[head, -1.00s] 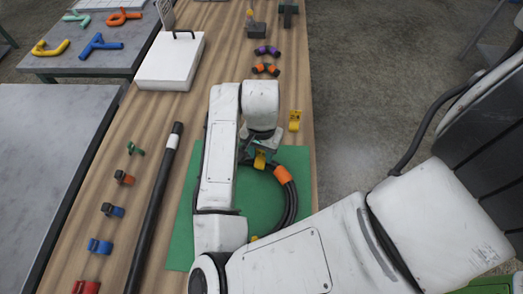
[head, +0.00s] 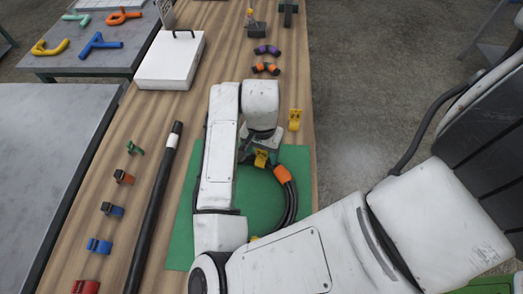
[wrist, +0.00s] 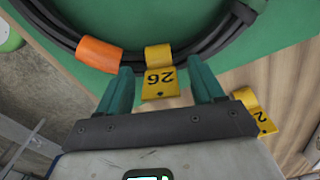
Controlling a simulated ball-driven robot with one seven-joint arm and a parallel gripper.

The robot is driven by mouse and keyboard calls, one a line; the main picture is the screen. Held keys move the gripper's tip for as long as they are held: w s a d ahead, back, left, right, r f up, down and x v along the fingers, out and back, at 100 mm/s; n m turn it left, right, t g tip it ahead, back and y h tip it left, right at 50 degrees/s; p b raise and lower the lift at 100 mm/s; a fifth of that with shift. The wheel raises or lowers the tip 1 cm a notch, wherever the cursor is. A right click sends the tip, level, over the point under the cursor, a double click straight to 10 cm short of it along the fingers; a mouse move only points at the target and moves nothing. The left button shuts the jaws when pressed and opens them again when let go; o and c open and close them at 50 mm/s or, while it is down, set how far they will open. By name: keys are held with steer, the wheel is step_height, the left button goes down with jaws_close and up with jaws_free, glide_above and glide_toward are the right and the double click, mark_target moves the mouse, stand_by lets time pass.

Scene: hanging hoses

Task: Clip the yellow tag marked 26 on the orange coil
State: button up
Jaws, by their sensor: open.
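The orange coil is a black hose ring (head: 293,205) with an orange band (head: 282,174), lying on a green mat. In the wrist view the hose (wrist: 205,50) crosses the top, with the orange band (wrist: 98,54) at left. The yellow tag marked 26 (wrist: 160,84) sits at the hose right of this band, its curled end against the hose; whether it fully wraps it is unclear. The tag also shows in the head view (head: 261,158). My gripper (wrist: 163,72) is open, with one green finger on each side of the tag and gaps visible.
A second yellow tag (wrist: 256,112), its number partly hidden, is beside my right finger; a yellow tag (head: 295,119) stands right of my gripper. The green mat (head: 182,245) is left of my arm. A black pole (head: 154,210) and several colored clips lie further left.

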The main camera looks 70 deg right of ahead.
step_height(320, 180, up, 11)
steer(key=shift+f, duration=0.15)
stand_by(0.4)
